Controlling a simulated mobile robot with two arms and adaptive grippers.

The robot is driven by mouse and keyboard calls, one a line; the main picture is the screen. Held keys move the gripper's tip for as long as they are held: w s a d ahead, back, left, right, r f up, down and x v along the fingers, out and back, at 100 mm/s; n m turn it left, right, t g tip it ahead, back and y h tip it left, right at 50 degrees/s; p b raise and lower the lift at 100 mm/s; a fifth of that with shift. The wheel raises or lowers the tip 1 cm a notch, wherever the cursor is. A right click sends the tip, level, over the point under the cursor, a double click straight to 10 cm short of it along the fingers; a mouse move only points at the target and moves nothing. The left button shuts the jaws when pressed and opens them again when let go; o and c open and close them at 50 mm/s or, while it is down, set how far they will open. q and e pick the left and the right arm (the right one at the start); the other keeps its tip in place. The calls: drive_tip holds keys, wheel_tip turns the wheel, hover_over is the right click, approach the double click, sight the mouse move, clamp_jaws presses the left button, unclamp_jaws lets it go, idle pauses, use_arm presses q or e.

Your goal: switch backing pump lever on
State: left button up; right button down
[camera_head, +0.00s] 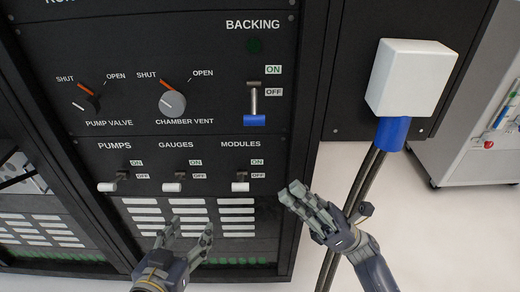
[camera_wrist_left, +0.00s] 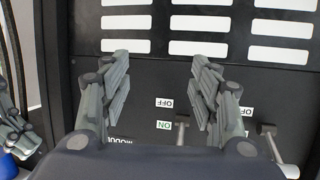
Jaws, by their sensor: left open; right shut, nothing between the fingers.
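The backing pump lever (camera_head: 254,104) is a grey bar with a blue handle on the upper black panel, under the BACKING label. Its handle hangs at the lower end, below the OFF label; the ON label is higher up. My left gripper (camera_head: 190,227) is open and empty, low in front of the panel with white labels, below and left of the lever. In the left wrist view its two fingers (camera_wrist_left: 160,88) stand apart with a small switch showing between them. My right gripper (camera_head: 293,193) is shut and empty, below and right of the lever, apart from it.
Small white-tipped PUMPS (camera_head: 107,187), GAUGES (camera_head: 173,187) and MODULES (camera_head: 240,187) switches sit below the lever. Two rotary knobs (camera_head: 173,103) are to its left. A white box (camera_head: 410,77) with a blue connector (camera_head: 390,133) and dark cables is at right.

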sight(254, 104)
use_arm(q)
drive_tip(key=s+a+f+g+y+p, duration=0.1)
drive_tip(key=s+a+f+g, duration=0.1)
drive_tip(key=s+f+g, duration=0.1)
drive_tip(key=shift+s+f+g, duration=0.3)
drive_tip(key=shift+s+f, duration=0.3)
drive_tip(key=shift+f, duration=0.75)
use_arm(e)
drive_tip(key=d+r+x, duration=0.1)
drive_tip(key=x, duration=1.2)
drive_tip(key=shift+w+d+r, duration=0.15)
drive_tip(key=shift+d+r, duration=0.2)
drive_tip(key=shift+d, duration=0.1)
